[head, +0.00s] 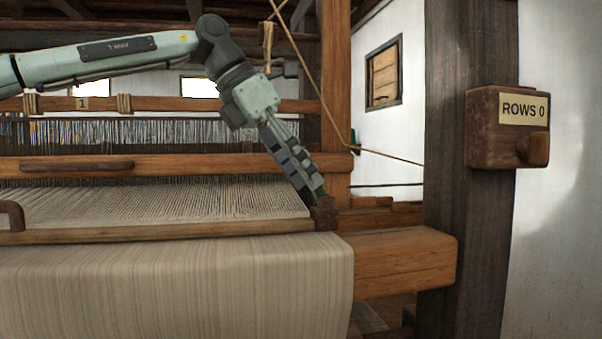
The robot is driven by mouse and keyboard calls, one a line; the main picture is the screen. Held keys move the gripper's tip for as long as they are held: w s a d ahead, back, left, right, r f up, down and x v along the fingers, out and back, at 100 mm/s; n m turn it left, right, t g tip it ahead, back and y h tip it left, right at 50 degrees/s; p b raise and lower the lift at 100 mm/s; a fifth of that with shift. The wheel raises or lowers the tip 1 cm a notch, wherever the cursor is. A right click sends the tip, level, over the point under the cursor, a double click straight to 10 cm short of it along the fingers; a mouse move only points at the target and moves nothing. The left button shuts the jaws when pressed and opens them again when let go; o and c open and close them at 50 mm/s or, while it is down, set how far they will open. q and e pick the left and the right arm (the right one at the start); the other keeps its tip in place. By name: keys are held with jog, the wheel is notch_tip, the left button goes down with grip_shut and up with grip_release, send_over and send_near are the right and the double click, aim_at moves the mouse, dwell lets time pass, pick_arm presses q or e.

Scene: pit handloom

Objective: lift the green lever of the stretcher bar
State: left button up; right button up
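The stretcher bar (150,235) is a wooden bar lying across the cloth's front edge, with a dark block (325,214) at its right end. My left gripper (314,190) points down and to the right, with its fingertips right at the top of that block. A small bit of green (319,190) shows at the fingertips. It seems to be the green lever, mostly hidden by the gripper. I cannot tell whether the fingers are closed on it or only beside it. My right gripper is not in view.
Woven cloth (170,290) hangs over the front beam (405,262). The beater (190,164) and reed are behind the bar. A dark post (455,225) with a "ROWS 0" box (490,135) stands at right. A rope (390,157) runs towards that post.

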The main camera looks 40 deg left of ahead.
pick_arm(q)
jog(key=v, duration=1.1)
jog(key=shift+s+r, duration=0.25)
jog(key=shift+r, duration=0.05)
jog(key=shift+a+f, duration=0.1)
